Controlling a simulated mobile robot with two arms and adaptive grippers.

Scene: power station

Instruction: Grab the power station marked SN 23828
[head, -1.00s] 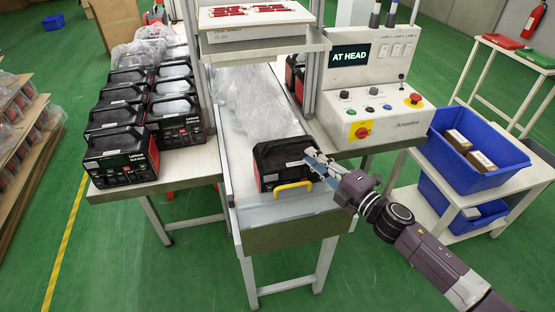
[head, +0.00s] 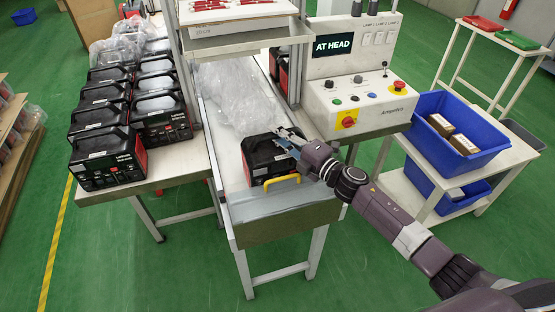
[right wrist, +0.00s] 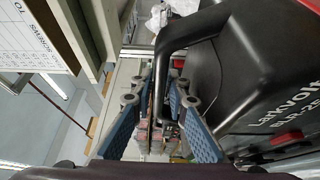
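A black and red power station (head: 259,158) sits on the white conveyor lane, just behind its front end. Its SN marking cannot be read. My right gripper (head: 286,140) is at the right end of its top handle. In the right wrist view the power station (right wrist: 265,70) fills the right side, with "Larkvolt" lettering. There my right gripper (right wrist: 162,100) has its two blue fingers apart, with part of the black handle (right wrist: 168,60) showing between them. Contact with the handle cannot be made out. My left gripper is not in view.
Several similar power stations (head: 105,158) stand on the left table. Clear plastic wrap (head: 235,95) lies behind on the lane. A yellow handle (head: 281,181) stands at the lane's front. A control panel (head: 360,95) and blue bin (head: 470,150) are right.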

